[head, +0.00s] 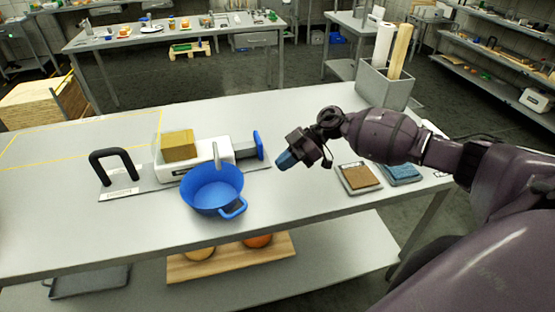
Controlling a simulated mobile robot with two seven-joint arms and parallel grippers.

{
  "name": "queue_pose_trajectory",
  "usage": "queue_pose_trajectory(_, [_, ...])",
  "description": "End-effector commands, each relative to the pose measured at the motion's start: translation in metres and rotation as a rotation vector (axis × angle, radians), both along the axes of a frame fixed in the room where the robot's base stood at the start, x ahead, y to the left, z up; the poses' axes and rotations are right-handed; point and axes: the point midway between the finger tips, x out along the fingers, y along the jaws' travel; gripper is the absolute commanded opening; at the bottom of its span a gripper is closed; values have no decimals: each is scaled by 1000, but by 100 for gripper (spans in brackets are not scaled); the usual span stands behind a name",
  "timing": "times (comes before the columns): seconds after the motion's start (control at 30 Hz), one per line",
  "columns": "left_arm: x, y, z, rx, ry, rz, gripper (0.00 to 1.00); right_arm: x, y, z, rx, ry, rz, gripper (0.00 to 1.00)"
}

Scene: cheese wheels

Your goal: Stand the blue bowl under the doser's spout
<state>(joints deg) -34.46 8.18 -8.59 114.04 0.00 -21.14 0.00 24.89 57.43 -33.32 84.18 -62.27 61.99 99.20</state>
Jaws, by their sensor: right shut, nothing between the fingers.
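The blue bowl (203,205) stands upright on the steel table, with its handle toward the front right. Right behind it is the white machine that looks like the doser (170,172), with a yellowish block on top and a blue end piece at its right. A short pale spout (216,156) comes down at the bowl's back rim; it appears over the bowl's back part, but I cannot tell how well centred the bowl is. My right gripper (287,160) is shut and empty, in the air right of the bowl and apart from it. My left gripper is out of view.
A black handle (112,162) stands left of the machine. Two small trays, one brown (359,178) and one blue (403,173), lie at the right. A grey bin (388,88) with rolls stands at the back right. The table's front left is clear.

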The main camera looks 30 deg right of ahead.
Motion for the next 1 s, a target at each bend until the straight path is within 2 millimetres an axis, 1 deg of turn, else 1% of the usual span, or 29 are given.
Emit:
queue_pose_trajectory(0.03, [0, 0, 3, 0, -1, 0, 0, 2, 10, 2, 3, -3, 4, 0])
queue_pose_trajectory(0.3, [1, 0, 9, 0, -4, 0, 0, 9, 58, 2, 4, -3, 3, 0])
queue_pose_trajectory(0.4, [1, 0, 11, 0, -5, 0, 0, 12, 74, 2, 4, -3, 3, 0])
queue_pose_trajectory(0.57, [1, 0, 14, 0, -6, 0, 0, 16, 96, 2, 1, -3, 1, 0])
queue_pose_trajectory(0.6, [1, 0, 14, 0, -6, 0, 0, 16, 98, 0, 2, -2, 0, 0])
queue_pose_trajectory(0.7, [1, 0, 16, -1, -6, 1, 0, 16, 96, -9, 1, 0, -2, 0])
queue_pose_trajectory(1.0, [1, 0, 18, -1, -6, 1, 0, 15, 96, -17, -1, 0, 0, 0])
